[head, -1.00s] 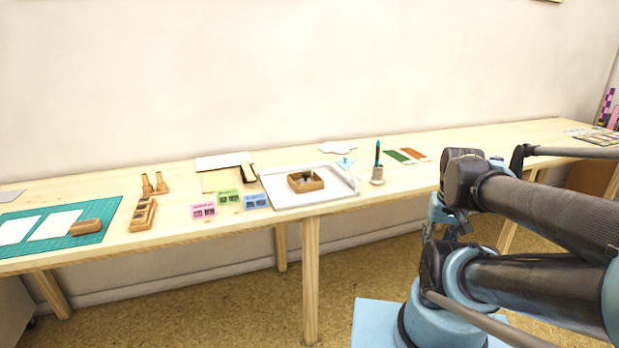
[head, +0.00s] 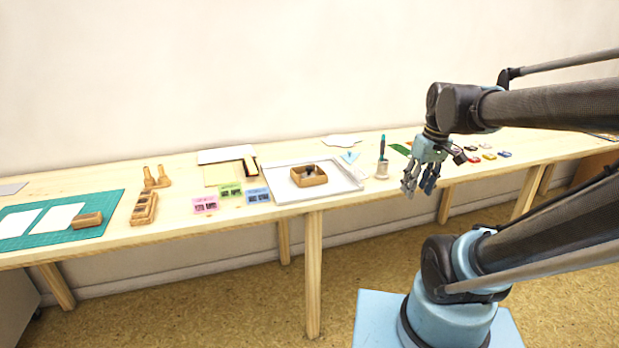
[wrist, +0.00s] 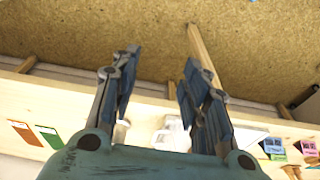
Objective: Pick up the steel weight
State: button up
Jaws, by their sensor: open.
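A small dark object (head: 309,170), which may be the steel weight, sits inside an open wooden box (head: 311,181); it is too small to be sure. The box stands on a white tray (head: 282,188) near the middle of the table. My gripper (head: 418,189) is open and empty. It hangs at the table's front edge, to the right of the tray and apart from it. In the wrist view the two spread fingers (wrist: 158,62) have floor and table edge between and beyond them. The box's contents do not show clearly there.
Pink (head: 205,204), green (head: 230,190) and blue (head: 258,195) inkpads lie left of the tray. A green mat (head: 112,212) is far left. Several small coloured blocks lie behind the gripper.

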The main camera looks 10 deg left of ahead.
jog(key=w+a+r+n+g+y, duration=0.1)
jog(key=w+a+r+n, duration=0.65)
jog(key=w+a, duration=0.4)
jog(key=n+g+y, duration=0.1)
jog(key=n, duration=0.5)
send_near(309, 167)
jog(key=x, duration=1)
jog(key=shift+w+f, duration=0.1)
jog(key=shift+f, duration=0.25)
jog(key=c, duration=0.9)
jog(key=shift+o, duration=0.2)
jog(key=shift+r, duration=0.1)
